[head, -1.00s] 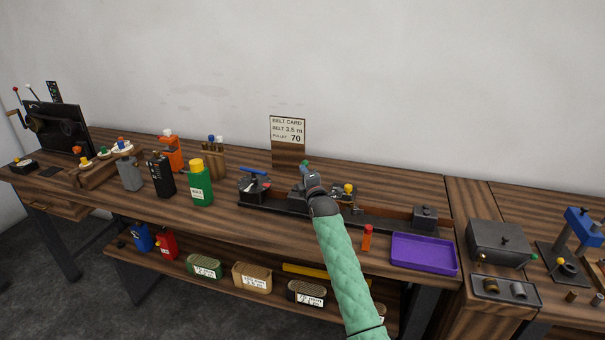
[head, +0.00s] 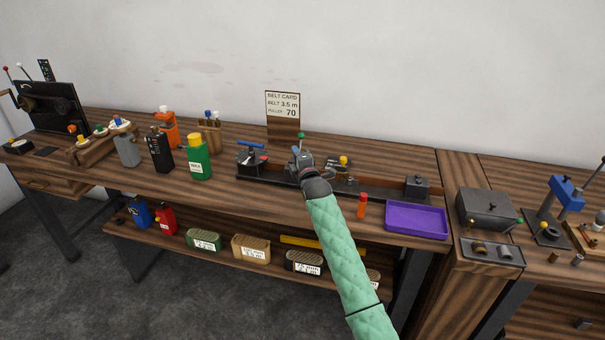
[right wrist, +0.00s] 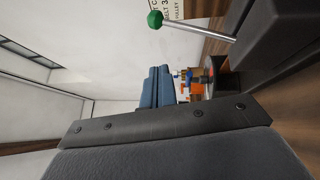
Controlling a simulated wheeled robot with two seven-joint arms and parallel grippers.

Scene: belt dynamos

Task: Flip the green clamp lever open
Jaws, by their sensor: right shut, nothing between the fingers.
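The green clamp lever's round knob (head: 301,135) stands up above the black belt rig (head: 345,192) on the bench. In the right wrist view, the green knob (right wrist: 155,19) and its bare metal rod rise from a dark block at the right. My right gripper (head: 301,157) is just below and in front of the knob in the head view and hides the lever's base. Its blue-grey fingers (right wrist: 156,88) are shut and empty, and apart from the knob in the wrist view. My left gripper is not in view.
A blue-handled black block (head: 251,160) is left of my gripper; a yellow knob (head: 343,160) is right. A red-orange cylinder (head: 362,205) and purple tray (head: 417,221) are at the front right. The belt card (head: 283,104) stands behind. Bottles stand at left.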

